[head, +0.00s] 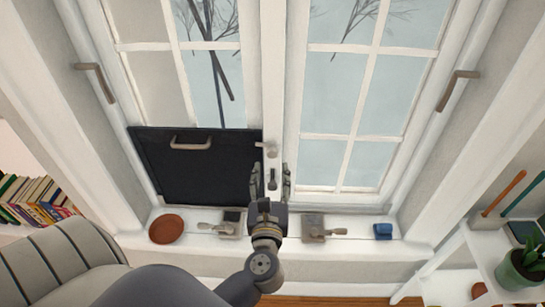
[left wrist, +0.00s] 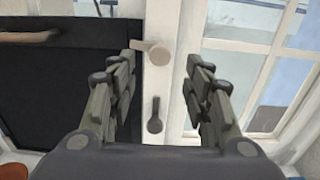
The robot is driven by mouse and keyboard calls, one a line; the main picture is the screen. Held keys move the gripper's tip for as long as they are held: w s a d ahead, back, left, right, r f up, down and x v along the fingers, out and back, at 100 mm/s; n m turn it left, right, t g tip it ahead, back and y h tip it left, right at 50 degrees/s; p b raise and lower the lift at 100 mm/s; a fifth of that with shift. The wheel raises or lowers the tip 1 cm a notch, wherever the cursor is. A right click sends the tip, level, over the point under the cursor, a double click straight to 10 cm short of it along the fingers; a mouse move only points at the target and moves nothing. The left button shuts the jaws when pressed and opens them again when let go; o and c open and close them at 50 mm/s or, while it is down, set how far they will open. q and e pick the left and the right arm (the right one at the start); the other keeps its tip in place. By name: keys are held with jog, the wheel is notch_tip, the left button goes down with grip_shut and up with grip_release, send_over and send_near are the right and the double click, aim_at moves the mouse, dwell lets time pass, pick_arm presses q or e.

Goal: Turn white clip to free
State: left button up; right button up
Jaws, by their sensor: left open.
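A pale whitish clip (head: 267,148) sits on the white post between the two window panes. In the left wrist view the pale clip (left wrist: 152,50) has a round end at right and a short arm pointing left. A dark clip (head: 271,178) is below it on the same post, hanging upright in the left wrist view (left wrist: 154,115). My left gripper (head: 271,172) is open in front of the post. In the left wrist view its fingers (left wrist: 160,72) stand either side of the post, with both clips between them and nothing held. My right gripper is not seen.
A black panel with a handle (head: 193,165) covers the lower left pane. The sill holds a brown dish (head: 166,229), two latches (head: 231,224) (head: 313,228) and a blue item (head: 383,231). A striped chair (head: 65,252) stands at lower left, a shelf with a plant (head: 518,268) at right.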

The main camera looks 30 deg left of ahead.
aim_at(272, 156)
pick_arm(q)
jog(key=p+x, duration=0.1)
jog(key=x, duration=0.5)
jog(key=shift+s, duration=0.1)
jog(key=shift+d, duration=0.1)
jog(key=c, duration=1.1)
